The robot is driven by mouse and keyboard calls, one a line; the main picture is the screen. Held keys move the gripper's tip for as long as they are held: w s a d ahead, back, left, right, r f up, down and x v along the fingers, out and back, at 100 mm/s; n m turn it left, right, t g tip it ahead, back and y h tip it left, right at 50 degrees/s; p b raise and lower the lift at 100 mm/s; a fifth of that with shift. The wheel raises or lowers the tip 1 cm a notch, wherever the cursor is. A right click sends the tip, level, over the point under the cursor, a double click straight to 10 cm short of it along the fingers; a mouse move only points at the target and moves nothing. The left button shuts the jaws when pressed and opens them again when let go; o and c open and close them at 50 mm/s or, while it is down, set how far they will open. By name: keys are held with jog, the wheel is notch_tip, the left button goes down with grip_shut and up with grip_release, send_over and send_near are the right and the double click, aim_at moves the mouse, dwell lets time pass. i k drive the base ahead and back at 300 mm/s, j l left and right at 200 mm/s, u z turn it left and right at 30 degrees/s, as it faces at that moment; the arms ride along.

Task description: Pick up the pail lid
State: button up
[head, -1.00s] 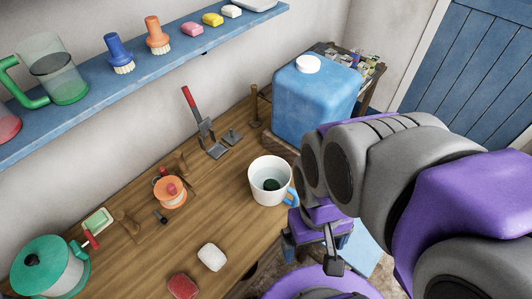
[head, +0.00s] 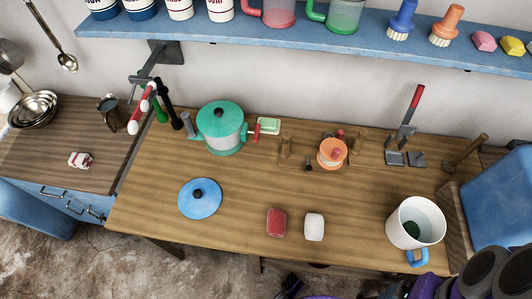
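A flat round blue lid (head: 199,205) with a black knob lies on the left front part of the wooden worktop. It looks like the pail lid and nothing covers it. A white pail-like vessel (head: 405,236) with a blue handle stands open at the worktop's right end, with something dark green inside. My arm shows only as grey and purple parts at the lower right corner, right of the lid and in front of the white vessel. My gripper's fingers are not visible now.
A teal-lidded pot (head: 224,141) stands behind the blue lid. A red soap (head: 276,223) and a white soap (head: 313,227) lie to its right. A blue shelf (head: 285,38) runs above. A blue canister (head: 500,205) stands right. Bare wood surrounds the lid.

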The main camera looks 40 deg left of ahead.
aim_at(200, 198)
jog(key=u, duration=2.65)
jog(key=z, duration=2.7)
jog(key=k+j, duration=0.15)
jog(key=k, duration=0.25)
jog(key=k+j, duration=0.2)
jog(key=k, duration=0.2)
jog(key=k+j, duration=0.2)
jog(key=j, duration=0.2)
jog(key=k+j, duration=0.25)
jog(key=j, duration=0.2)
jog(key=k+j, duration=0.2)
jog(key=j, duration=0.2)
jog(key=k+j, duration=0.25)
jog(key=j, duration=0.15)
jog(key=k+j, duration=0.2)
jog(key=j, duration=0.2)
jog(key=k+j, duration=0.1)
jog(key=j, duration=0.45)
